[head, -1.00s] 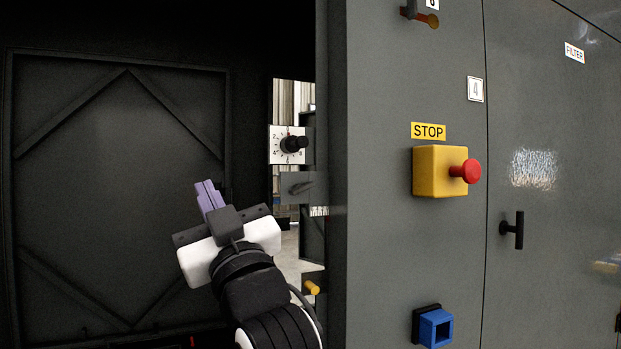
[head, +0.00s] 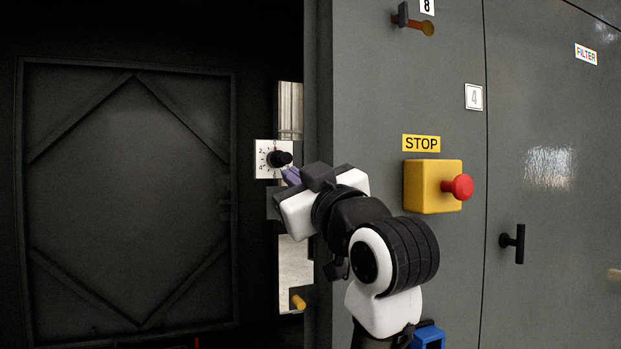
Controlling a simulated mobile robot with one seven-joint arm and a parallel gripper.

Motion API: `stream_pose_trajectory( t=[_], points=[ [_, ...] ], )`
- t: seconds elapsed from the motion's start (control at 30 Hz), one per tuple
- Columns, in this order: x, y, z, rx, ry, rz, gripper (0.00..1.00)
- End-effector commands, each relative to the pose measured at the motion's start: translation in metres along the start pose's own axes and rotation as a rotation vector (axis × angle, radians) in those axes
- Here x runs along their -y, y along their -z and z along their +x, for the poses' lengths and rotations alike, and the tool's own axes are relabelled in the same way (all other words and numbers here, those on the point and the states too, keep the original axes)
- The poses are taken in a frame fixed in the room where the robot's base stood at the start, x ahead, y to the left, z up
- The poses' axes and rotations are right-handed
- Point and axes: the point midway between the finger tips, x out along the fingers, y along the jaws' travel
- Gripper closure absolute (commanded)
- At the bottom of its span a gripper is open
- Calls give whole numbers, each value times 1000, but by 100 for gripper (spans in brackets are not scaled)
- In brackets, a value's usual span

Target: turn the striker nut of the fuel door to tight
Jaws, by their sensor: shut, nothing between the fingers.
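My gripper (head: 291,175) has purple fingers, closed together with nothing between them. It points up and left, and its tips are just below and right of a black knob (head: 281,159) on a white numbered plate (head: 263,158). I cannot tell whether the tips touch the knob. No label in view names the fuel door or the striker nut, so I cannot tell for sure that this knob is the nut. The grey bracket below the plate is mostly hidden behind my gripper.
A grey cabinet front (head: 370,90) stands close on the right of the plate. It carries a yellow stop box (head: 423,187) with a red button (head: 459,187). A filter door with a black handle (head: 519,243) is farther right. A dark braced panel (head: 125,200) fills the left. A yellow peg (head: 298,302) sits below.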

Motion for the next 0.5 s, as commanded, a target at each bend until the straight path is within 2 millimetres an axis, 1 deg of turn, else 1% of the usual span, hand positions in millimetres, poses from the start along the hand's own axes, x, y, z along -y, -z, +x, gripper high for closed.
stream_pose_trajectory(
  t=[0.03,0.13,0.2,0.3,0.5],
  points=[
    [0,3,14,3,4,2,100],
    [-1,4,36,2,3,2,100],
    [-1,-10,30,2,-1,2,100],
    [0,-22,26,2,0,2,100],
    [0,-35,20,0,0,1,100]
  ],
)
